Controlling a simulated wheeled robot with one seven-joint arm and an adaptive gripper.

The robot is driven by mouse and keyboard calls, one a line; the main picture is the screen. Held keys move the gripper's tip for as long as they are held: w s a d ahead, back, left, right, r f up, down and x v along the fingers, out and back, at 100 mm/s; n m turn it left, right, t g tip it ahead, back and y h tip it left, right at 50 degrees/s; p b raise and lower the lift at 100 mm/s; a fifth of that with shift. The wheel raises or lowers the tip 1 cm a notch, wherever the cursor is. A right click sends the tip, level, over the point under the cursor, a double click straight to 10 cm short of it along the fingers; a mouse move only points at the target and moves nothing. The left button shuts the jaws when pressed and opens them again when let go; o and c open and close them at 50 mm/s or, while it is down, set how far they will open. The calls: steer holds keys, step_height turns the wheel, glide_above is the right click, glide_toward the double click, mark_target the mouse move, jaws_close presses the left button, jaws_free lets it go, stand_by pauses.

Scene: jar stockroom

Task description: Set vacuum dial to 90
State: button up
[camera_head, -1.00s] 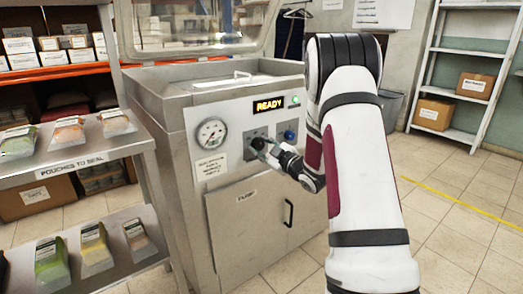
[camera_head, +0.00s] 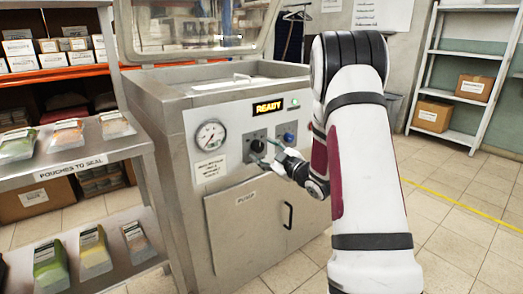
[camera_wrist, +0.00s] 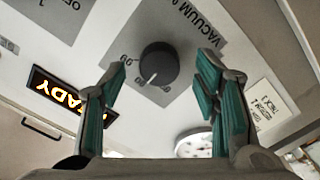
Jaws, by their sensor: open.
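The vacuum dial is a round black knob (camera_head: 257,146) on a grey plate on the machine's front panel. In the wrist view the knob (camera_wrist: 158,65) has a white pointer line towards the bottom left, and the picture is turned about upside down. The label reads "VACUUM"; numbers beside the knob are partly cut off and hard to read. My gripper (camera_wrist: 161,74) is open, with its green-padded fingers on either side of the knob in the picture and a gap to each side. In the head view my gripper (camera_head: 266,151) is just in front of the knob.
The machine (camera_head: 240,240) shows a lit "READY" display (camera_head: 268,107), a round gauge (camera_head: 210,135) and a blue knob (camera_head: 289,137). A shelf (camera_head: 75,165) with pouches stands close on the left. The floor on the right is clear.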

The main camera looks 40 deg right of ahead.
steer(key=s, duration=0.9)
steer(key=shift+s+d, duration=0.2)
steer(key=shift+s, duration=0.1)
steer(key=s+a+r+m+g+h, duration=0.4)
steer(key=s+a+r+m+g, duration=0.15)
steer(key=a+g, duration=0.3)
steer(key=s+a+m+g+y, duration=0.1)
steer(key=s+a+g, duration=0.2)
steer(key=s+a, duration=0.6)
steer(key=s+a+m+g+y, duration=0.1)
steer(key=s+a+g, duration=0.25)
steer(key=s, duration=0.85)
steer(key=s+a+m+g+y, duration=0.1)
steer(key=s+a+g+y, duration=0.15)
steer(key=s+a, duration=0.7)
step_height(320, 180, up, 30)
steer(key=s+d+t+h+p, duration=0.1)
steer(key=d+t+p, duration=0.1)
steer(key=p, duration=2.5)
steer(key=shift+s+d+t+p, duration=0.2)
steer(key=shift+d+t+p, duration=0.15)
steer(key=shift+t, duration=0.5)
